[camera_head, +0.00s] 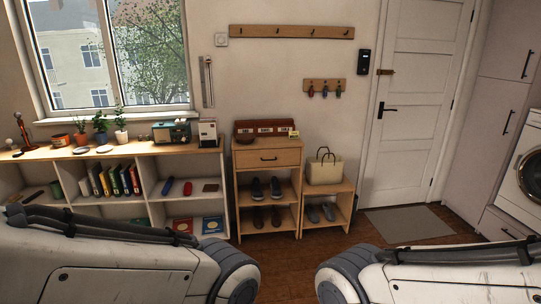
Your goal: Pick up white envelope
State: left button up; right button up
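I cannot make out a white envelope for certain. A dark red rack (263,127) with several pale labels stands on the small wooden cabinet (268,158); a small whitish-yellow item (293,134) sits at its right end. A white upright box or card (207,132) stands on the right end of the long shelf unit. Either could be flat paper, but they are too small to tell. Links of both my arms cross the bottom of the view. Neither gripper shows.
The long shelf unit (146,189) under the window holds plants, books and a teal radio (171,132). Shoes fill the cabinet's lower shelves. A cream bag (325,170) sits on a low shoe rack. A grey mat (408,224) lies before the white door (406,110). A washer stands right.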

aim_at(207, 131)
jog(key=u, duration=0.05)
jog(key=i, duration=1.95)
jog(key=u, duration=0.45)
jog(key=i, duration=1.9)
jog(key=u, duration=0.3)
